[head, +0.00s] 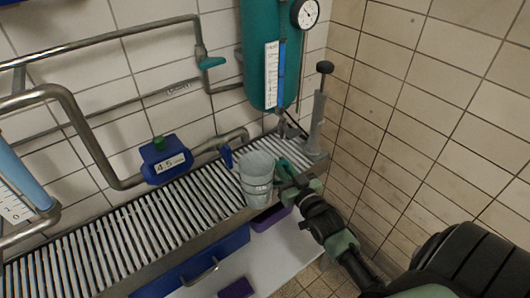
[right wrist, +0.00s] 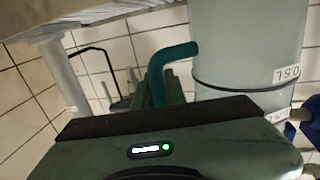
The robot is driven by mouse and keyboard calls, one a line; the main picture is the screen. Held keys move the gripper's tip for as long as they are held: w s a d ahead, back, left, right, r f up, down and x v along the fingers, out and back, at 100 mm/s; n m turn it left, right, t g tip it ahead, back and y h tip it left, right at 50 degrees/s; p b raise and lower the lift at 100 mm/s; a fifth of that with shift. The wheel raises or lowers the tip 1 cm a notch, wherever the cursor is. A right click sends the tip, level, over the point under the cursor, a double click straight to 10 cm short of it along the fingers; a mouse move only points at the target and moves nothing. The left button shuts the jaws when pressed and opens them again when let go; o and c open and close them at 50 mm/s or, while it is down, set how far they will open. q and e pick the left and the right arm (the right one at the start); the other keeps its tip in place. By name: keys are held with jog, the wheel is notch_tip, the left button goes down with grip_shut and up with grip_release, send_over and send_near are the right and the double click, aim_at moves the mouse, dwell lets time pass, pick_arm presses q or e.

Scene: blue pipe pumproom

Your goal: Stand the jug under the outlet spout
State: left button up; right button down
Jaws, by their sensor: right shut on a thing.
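The jug (head: 257,178) is a pale translucent cup with a dark band and a green handle. In the head view it is upright at the front edge of the slatted grate (head: 205,190); I cannot tell if it touches it. My right gripper (head: 284,176) is shut on its handle from the right. The outlet spout (head: 244,134) is a grey pipe bending down just behind the jug. My left gripper is not in view.
A blue lever (head: 226,157) hangs beside the spout, left of the jug. A blue meter marked 4.5 (head: 165,160) sits on the pipe farther left. A hand pump (head: 317,120) stands at the grate's right end, near the tiled wall. A purple box (head: 270,218) lies below.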

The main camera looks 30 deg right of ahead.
jog(key=w, duration=0.6)
jog(key=w+d+f, duration=0.1)
jog(key=w, duration=0.2)
jog(key=shift+s+f, duration=0.1)
jog(key=shift+f, duration=0.05)
jog(key=shift+f, duration=0.2)
jog(key=c, duration=1.5)
grip_release()
jog(key=shift+o, duration=0.2)
jog(key=shift+s+r, duration=0.1)
